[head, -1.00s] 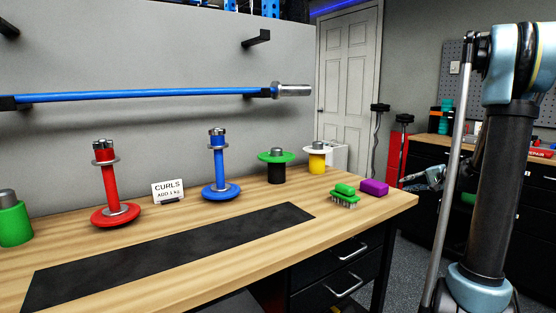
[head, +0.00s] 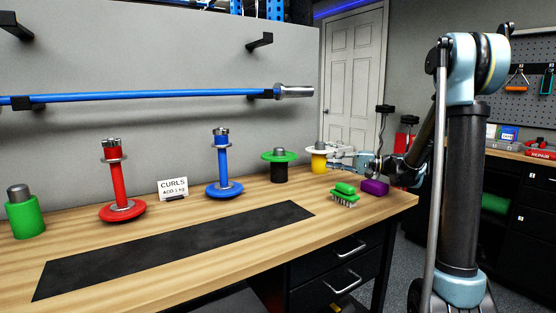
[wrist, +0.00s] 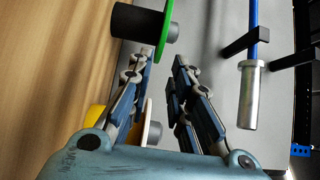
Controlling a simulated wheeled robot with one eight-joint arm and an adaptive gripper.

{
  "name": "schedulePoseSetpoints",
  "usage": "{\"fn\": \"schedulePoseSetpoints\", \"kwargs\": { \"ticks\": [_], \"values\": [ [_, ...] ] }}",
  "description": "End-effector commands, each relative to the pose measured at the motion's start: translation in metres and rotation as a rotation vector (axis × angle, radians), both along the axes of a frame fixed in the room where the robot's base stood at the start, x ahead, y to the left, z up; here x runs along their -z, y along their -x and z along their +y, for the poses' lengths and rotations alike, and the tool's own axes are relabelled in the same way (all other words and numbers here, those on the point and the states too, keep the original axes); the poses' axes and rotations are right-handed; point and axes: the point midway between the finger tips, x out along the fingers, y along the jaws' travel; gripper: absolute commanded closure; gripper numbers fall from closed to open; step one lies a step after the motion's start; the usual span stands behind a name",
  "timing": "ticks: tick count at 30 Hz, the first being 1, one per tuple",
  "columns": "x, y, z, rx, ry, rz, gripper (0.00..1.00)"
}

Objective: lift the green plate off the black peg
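The green plate (head: 270,155) lies flat near the top of the black peg (head: 279,173), and the peg's grey tip stands above it. In the wrist view the black peg (wrist: 135,24) and the edge of the green plate (wrist: 166,22) show sideways at the top, just past the fingertips. My gripper (head: 334,154) is to the right of the plate, by the yellow peg. The wrist view shows my gripper (wrist: 165,57) open and empty, its fingers pointing toward the green plate and not touching it.
The yellow peg (head: 318,164) with a white plate stands right beside my gripper. A green brush (head: 345,196) and a purple block (head: 375,187) lie at the right front. A blue peg (head: 224,170) stands to the left. A blue bar (head: 150,95) hangs on the wall.

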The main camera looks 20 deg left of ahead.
Motion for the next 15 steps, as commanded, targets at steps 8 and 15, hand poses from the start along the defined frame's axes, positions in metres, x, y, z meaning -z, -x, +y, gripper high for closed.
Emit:
{"fn": "schedulePoseSetpoints", "kwargs": {
  "ticks": [8, 15],
  "values": [
    [0.000, 0.000, 0.044, 0.000, 0.001, 0.000, 0.81],
    [0.000, 0.000, 0.081, 0.001, 0.001, 0.000, 0.81]
  ]
}}
